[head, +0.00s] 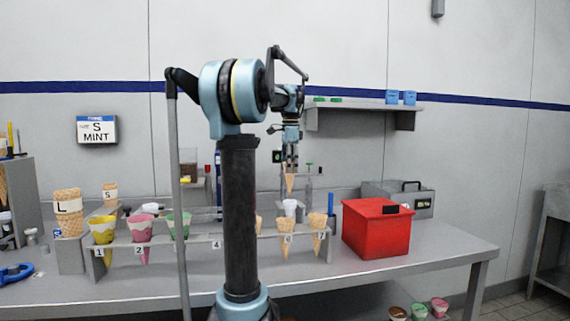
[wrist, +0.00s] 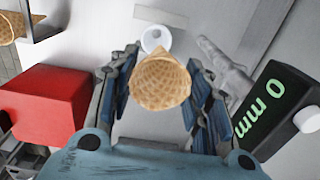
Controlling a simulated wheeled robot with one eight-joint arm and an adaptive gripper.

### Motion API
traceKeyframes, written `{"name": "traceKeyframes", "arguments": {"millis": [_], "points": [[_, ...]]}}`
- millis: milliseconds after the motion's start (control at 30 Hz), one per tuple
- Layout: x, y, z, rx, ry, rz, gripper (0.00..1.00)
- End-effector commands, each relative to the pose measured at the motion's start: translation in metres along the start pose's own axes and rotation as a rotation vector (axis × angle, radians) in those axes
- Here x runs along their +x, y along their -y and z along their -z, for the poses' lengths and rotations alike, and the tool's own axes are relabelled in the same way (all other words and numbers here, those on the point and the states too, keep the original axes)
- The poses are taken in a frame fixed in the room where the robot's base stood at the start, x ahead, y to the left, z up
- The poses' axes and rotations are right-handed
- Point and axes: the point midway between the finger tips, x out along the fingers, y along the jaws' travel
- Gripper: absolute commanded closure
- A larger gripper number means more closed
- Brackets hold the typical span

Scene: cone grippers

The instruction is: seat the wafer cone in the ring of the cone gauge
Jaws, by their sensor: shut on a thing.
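My gripper (head: 291,160) is shut on a plain wafer cone (head: 290,182), point down, above the back of the bench. In the wrist view the cone (wrist: 160,82) sits between the two blue-padded fingers of my gripper (wrist: 160,92), its wide end toward the camera. A small white ring-shaped thing (wrist: 155,38) shows just beyond the cone; I cannot tell whether it is the gauge's ring. A dark display (wrist: 268,112) reading "0 mm" stands to the right, apart from the cone.
A numbered rack (head: 190,242) holds several cones along the bench front; my arm hides part of it. A red box (head: 376,228) stands to the right and also shows in the wrist view (wrist: 48,103). A wall shelf (head: 365,108) is behind.

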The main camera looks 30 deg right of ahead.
Motion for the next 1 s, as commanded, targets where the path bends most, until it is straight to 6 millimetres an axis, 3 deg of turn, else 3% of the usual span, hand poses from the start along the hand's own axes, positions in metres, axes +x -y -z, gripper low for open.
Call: {"name": "traceKeyframes", "arguments": {"millis": [1000], "points": [[0.066,-0.001,-0.003,-0.004,0.0,0.0,0.65]]}}
